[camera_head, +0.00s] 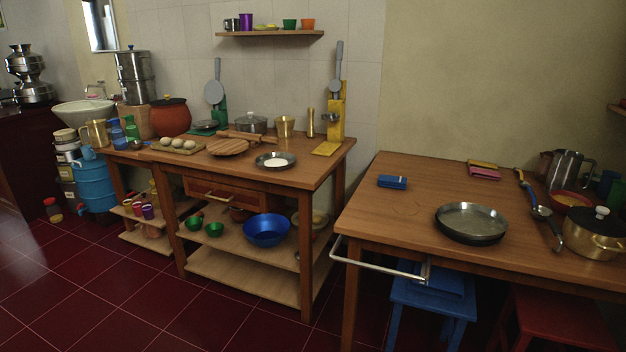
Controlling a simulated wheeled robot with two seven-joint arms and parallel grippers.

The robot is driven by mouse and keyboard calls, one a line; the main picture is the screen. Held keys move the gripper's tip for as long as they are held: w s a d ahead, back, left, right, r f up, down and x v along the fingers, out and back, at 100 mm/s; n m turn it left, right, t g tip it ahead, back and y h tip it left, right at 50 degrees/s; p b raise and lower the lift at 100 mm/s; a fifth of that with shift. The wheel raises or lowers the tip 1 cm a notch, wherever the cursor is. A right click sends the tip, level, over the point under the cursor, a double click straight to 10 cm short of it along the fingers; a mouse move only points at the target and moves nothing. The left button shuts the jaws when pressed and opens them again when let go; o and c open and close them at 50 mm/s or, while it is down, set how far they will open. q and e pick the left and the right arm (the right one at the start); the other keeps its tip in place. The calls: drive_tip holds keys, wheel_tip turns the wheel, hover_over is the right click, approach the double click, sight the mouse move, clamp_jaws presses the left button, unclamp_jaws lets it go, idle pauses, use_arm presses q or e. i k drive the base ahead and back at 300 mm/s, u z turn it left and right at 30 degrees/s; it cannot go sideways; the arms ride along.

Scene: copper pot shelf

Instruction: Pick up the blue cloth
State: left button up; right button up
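A small folded blue cloth (392,182) lies flat on the right wooden table (400,215), near its left back side. It is clear of the other things on the table, with bare wood around it. Neither of my grippers shows in the head view.
A round metal pan (471,222) sits to the right of the cloth, and folded pink and yellow cloths (484,171) lie farther back. Ladles (541,212), a brass pot (594,234) and a steel jug (564,171) crowd the right side. A metal rail (375,264) juts from the front edge above a blue stool (432,300).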

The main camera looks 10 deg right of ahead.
sight(385, 181)
drive_tip(key=u, duration=0.7)
drive_tip(key=i, duration=2.9)
drive_tip(key=z, duration=3.9)
drive_tip(key=i, duration=0.5)
drive_tip(key=u, duration=0.05)
